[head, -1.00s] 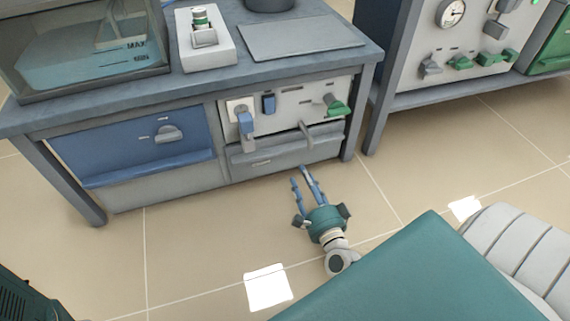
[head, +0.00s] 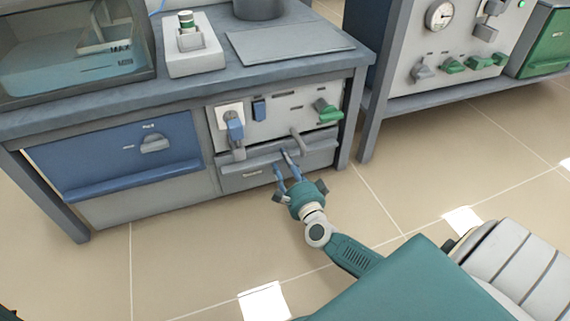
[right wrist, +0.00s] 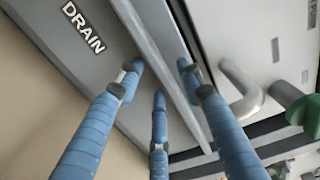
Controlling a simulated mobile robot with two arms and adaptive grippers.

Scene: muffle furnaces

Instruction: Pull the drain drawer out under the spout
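The drain drawer (head: 247,176) is a grey front with a protruding top lip, low on the near bench's white panel. Its DRAIN label shows in the right wrist view, on the drawer front (right wrist: 50,55). The grey spout (head: 299,143) sticks out just above the drawer; it also shows in the right wrist view (right wrist: 245,95). My right gripper (head: 281,161) is at the drawer's lip. In the right wrist view its blue fingers (right wrist: 160,74) are apart, on either side of the lip; firm contact is unclear.
A blue drawer (head: 120,160) is to the left. The bench leg (head: 350,130) stands close right. Floor in front is clear.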

